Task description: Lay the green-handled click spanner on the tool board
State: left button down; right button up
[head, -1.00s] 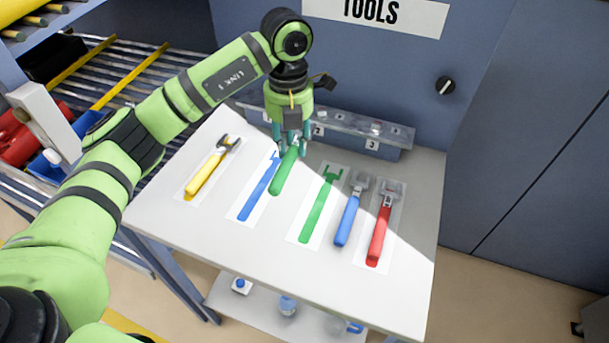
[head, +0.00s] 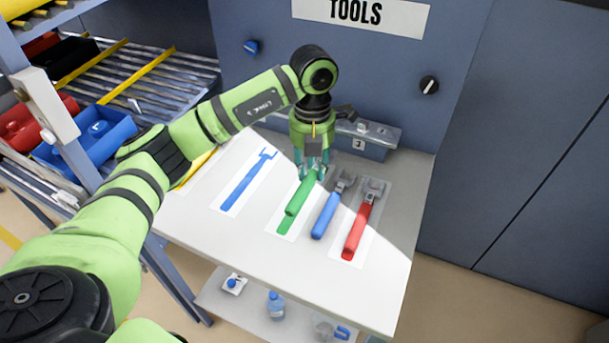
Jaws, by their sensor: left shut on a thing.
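My left gripper (head: 314,172) is shut on the green-handled click spanner (head: 301,196), near its head end. The head is hidden by the fingers. The green handle points toward the front of the tool board (head: 240,238) and covers most of the green painted outline (head: 285,224), whose lower end shows just below the handle. I cannot tell whether the spanner touches the board or hangs slightly above it. My right gripper does not show.
A blue-handled spanner (head: 326,214) lies close on the right, a red-handled spanner (head: 356,230) beyond it. A bare blue outline (head: 246,184) is on the left. A yellow handle (head: 193,170) is mostly behind my arm. A grey rail (head: 378,134) runs along the back.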

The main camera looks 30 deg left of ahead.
aim_at(304, 180)
pick_arm(q)
jog(key=shift+w+a+f, duration=0.25)
jog(key=shift+a+f, duration=0.25)
jog(key=shift+a, duration=0.35)
jog(key=shift+a+f, duration=0.1)
jog(key=shift+f, duration=0.2)
notch_tip(304, 180, down, 3)
jog(key=shift+f+p, duration=0.1)
jog(key=shift+p, duration=0.8)
jog(key=shift+f, duration=0.25)
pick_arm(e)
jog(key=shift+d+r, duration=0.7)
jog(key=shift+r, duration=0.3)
pick_arm(q)
jog(key=shift+f, duration=0.2)
jog(key=c, duration=0.9)
grip_release()
jog(key=shift+c, duration=0.2)
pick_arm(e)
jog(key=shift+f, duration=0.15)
